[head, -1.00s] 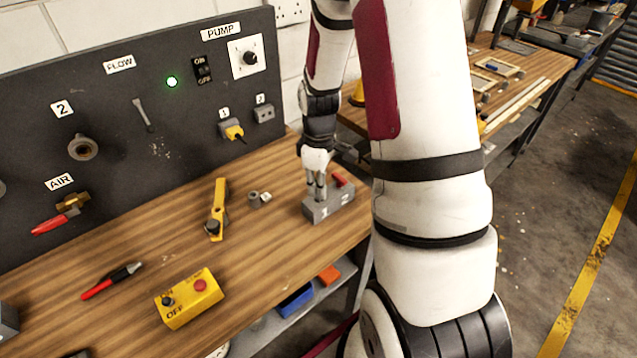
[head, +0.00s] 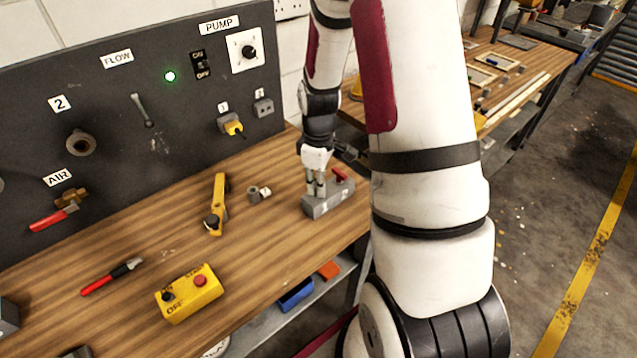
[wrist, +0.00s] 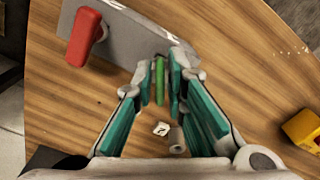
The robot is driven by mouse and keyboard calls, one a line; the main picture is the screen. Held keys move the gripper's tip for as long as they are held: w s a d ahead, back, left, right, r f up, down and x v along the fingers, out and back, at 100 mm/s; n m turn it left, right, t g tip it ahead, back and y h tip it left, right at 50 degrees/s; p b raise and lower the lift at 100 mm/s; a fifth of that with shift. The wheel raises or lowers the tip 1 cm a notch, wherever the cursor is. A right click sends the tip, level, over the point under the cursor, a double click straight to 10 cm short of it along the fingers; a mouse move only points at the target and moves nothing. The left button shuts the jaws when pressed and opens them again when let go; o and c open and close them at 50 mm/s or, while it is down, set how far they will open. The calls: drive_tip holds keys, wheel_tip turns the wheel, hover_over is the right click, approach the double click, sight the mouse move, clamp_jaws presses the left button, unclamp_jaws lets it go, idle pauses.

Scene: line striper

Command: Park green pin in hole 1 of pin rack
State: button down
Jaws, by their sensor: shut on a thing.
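The green pin (wrist: 160,82) stands between the fingertips of my gripper (wrist: 163,78) in the wrist view, and the gripper is shut on it. The grey pin rack (wrist: 125,38) lies just beyond the fingertips. In the head view my gripper (head: 315,188) is over the left part of the pin rack (head: 325,208), near the bench's right end.
A small grey nut and a white tag (head: 265,191) lie left of the rack. The dark panel (head: 130,110) stands behind the bench.

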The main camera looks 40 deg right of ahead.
drive_tip(key=shift+f, duration=0.4)
drive_tip(key=c, duration=1.2)
unclamp_jaws()
drive_tip(key=shift+r+p, duration=1.5)
drive_tip(key=shift+r, duration=2)
